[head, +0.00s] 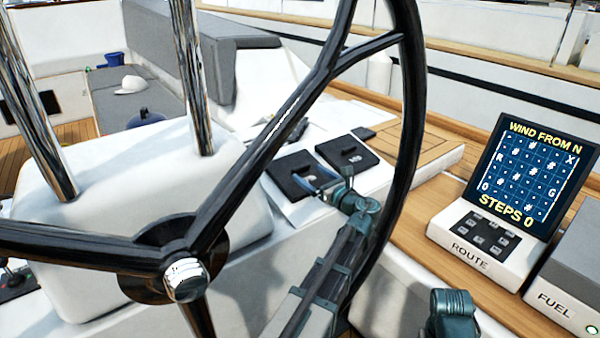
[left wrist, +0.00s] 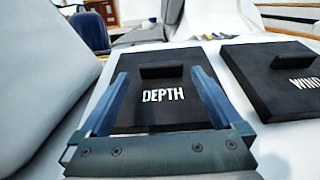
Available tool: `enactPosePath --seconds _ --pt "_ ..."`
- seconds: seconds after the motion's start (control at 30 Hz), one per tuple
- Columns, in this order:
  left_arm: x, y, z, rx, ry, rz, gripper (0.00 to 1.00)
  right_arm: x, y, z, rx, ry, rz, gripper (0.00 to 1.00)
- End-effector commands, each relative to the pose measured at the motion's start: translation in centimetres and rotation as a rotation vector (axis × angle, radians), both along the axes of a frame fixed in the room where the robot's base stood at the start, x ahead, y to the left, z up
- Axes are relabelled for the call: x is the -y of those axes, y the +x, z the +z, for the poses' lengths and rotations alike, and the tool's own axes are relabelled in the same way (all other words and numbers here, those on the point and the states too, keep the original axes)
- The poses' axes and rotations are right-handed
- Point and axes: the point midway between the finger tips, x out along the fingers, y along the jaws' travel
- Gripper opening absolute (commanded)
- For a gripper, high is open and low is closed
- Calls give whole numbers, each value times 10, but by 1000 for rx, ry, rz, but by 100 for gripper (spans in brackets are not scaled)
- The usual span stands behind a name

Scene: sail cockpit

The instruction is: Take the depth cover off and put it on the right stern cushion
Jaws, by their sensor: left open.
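The depth cover (head: 297,178) is a flat black square lid with a raised black grip bar, lying on the white console. In the left wrist view the depth cover (left wrist: 150,118) shows its white DEPTH lettering. My left gripper (head: 318,180) is open and empty, just over this cover. In the left wrist view my left gripper (left wrist: 159,73) has one finger on each side of the grip bar in the picture; I see no contact. I cannot tell whether the right stern cushion is in view.
The black wind cover (head: 347,154) lies just right of the depth cover. The dark steering wheel (head: 300,108) crosses the foreground. A route display (head: 525,175) and a fuel box (head: 570,275) stand at right. A grey seat (head: 150,100) with a white cap (head: 132,85) lies back left.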

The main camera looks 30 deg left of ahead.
Motion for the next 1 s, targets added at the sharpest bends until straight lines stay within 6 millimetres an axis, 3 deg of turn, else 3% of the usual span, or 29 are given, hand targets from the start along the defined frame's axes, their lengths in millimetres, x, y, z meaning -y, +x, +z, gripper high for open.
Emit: enactPosePath --seconds 0.2,0.47,0.87,0.9,1.0 --pt "-29 14 2 0 0 2 100 0 0 2 0 0 0 50" --pt "-33 15 2 0 0 0 100 0 0 2 0 0 0 50" --pt "-33 15 2 0 0 0 28 0 0 2 0 0 0 50" --pt "-33 15 2 0 0 0 24 0 0 2 0 0 0 50" --pt "-33 15 2 0 0 0 24 0 0 2 0 0 0 50"
